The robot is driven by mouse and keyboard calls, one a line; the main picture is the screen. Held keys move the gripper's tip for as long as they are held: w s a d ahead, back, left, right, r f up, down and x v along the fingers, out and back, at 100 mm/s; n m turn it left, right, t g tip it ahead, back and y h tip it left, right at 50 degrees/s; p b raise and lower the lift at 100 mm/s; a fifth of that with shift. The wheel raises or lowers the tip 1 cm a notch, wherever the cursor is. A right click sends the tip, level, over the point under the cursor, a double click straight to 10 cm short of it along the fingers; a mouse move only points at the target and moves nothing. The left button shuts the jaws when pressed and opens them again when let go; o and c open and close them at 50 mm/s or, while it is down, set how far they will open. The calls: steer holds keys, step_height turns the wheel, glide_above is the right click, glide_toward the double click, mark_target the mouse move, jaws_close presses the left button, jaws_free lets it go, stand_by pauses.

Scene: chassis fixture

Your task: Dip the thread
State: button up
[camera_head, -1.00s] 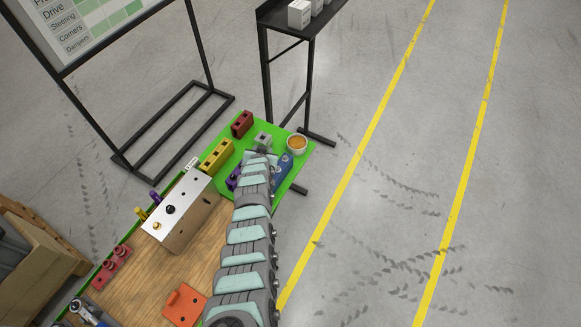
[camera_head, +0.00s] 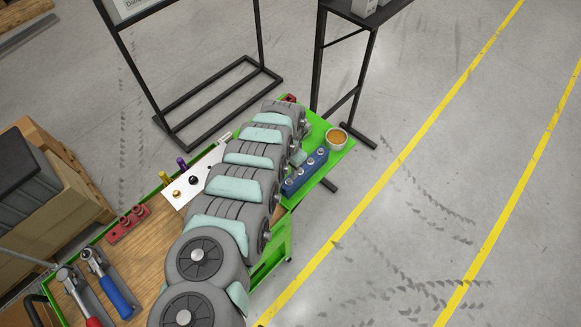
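A small round white cup (camera_head: 337,139) with orange-brown contents stands at the far right corner of the green surface. My segmented grey and pale teal arm runs from the bottom middle up to the far end of the cart, left of the cup. My gripper is hidden behind the arm's far links, so its fingers and anything in them do not show. No threaded part can be made out for certain. A blue block (camera_head: 305,171) with several silver round pieces in its top sits right of the arm, nearer than the cup.
A white-topped block (camera_head: 183,196) with knobs stands left of the arm. A red holder (camera_head: 128,223) and ratchets (camera_head: 110,282) lie at the near left. A dark red block (camera_head: 289,98) peeks out beyond the arm. A black stand (camera_head: 352,70) rises behind the cart.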

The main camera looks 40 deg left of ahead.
mark_target(289, 180)
step_height(289, 180, down, 4)
steer(key=shift+r+b, duration=0.2)
steer(key=shift+b, duration=0.9)
steer(key=shift+w, duration=0.1)
steer(key=shift+f+b, duration=1.4)
steer(key=shift+f, duration=0.4)
steer(key=shift+r+p, duration=0.25)
steer(key=shift+p, duration=0.05)
jaws_close()
